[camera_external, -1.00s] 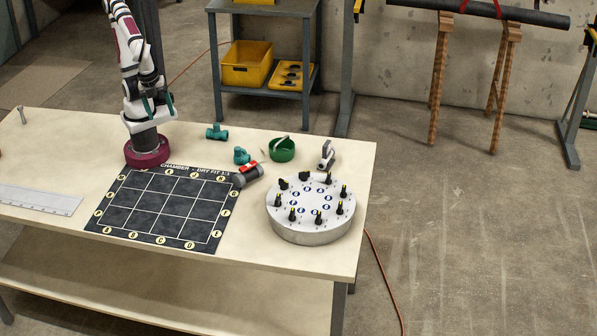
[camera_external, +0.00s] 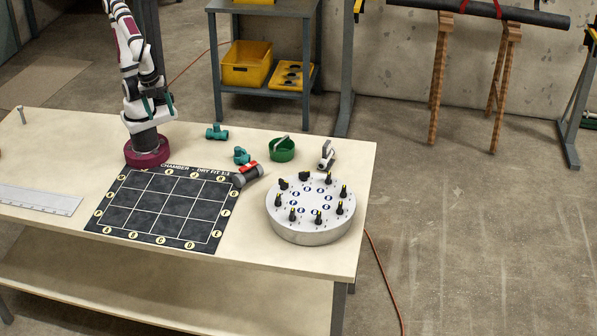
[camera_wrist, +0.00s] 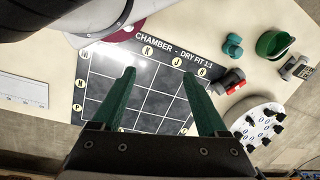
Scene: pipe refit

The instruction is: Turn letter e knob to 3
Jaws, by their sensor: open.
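A round white drum (camera_external: 311,231) carries a ring of black knobs with yellow pointer marks and blue letter badges. The letters are too small to read, so I cannot tell which knob is e. One front knob (camera_external: 318,217) and a right-hand knob (camera_external: 344,191) stand upright on its top. The drum also shows at the right of the wrist view (camera_wrist: 241,116). My gripper (camera_wrist: 162,75) is open and empty, its two green fingers spread above the dark mat, well left of the drum. In the external view my gripper (camera_external: 158,106) is up near my base, partly hidden.
A dark gridded mat (camera_external: 160,206) lies left of the drum. A grey and red pipe piece (camera_external: 247,174), teal fittings (camera_external: 216,132), a green round container (camera_external: 282,150) and a grey-white clamp-like part (camera_external: 326,155) stand behind. A ruler (camera_external: 40,200) lies at left.

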